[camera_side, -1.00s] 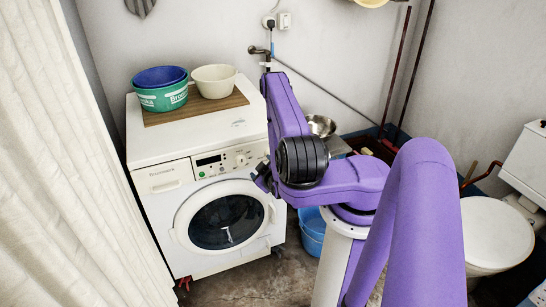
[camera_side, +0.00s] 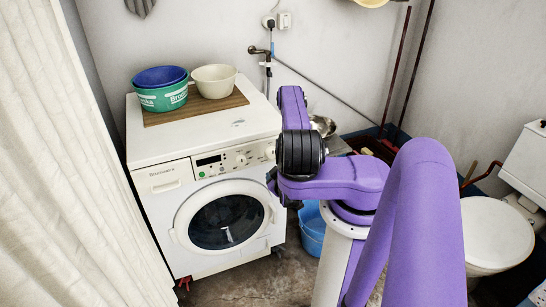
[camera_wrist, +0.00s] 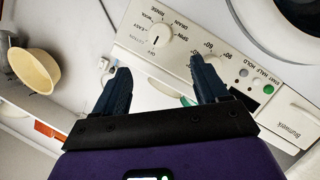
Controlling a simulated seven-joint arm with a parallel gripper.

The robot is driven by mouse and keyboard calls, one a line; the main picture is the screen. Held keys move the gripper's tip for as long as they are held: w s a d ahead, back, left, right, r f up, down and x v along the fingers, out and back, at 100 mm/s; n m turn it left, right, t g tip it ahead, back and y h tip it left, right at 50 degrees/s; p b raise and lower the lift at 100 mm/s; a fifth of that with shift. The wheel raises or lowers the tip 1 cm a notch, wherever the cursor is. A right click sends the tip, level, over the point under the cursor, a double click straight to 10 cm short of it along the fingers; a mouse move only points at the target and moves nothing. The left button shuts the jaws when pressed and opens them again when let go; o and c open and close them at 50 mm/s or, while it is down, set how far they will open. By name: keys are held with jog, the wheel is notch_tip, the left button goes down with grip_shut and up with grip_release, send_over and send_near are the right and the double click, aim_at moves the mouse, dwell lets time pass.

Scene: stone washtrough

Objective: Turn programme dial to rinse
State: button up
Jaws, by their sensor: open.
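The programme dial (camera_wrist: 158,36) is a round cream knob on the washing machine's control panel, with RINSE and DRAIN printed near it. It has a small dark mark, but I cannot tell its setting for certain. In the side view the dial (camera_side: 270,152) is at the panel's right end. My gripper (camera_wrist: 162,86) is open and empty in the wrist view, its two dark fingers apart, with the dial in view beyond them and not between them. The right finger partly covers the area by the temperature markings. In the side view my gripper (camera_side: 272,181) is small and partly hidden by my wrist.
The washing machine (camera_side: 160,215) has a display (camera_side: 208,160) and a second knob (camera_side: 241,159). A wooden board with basins (camera_side: 160,90) is on top. A blue bucket (camera_side: 312,232) stands beside it. A curtain (camera_side: 70,180) hangs at the left.

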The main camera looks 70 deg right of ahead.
aim_at(273, 155)
jog(key=x, duration=1.3)
jog(key=shift+w+d+f, duration=0.1)
jog(key=shift+d+f, duration=0.1)
jog(key=shift+d, duration=0.05)
jog(key=c, duration=1.1)
jog(key=shift+o, duration=0.2)
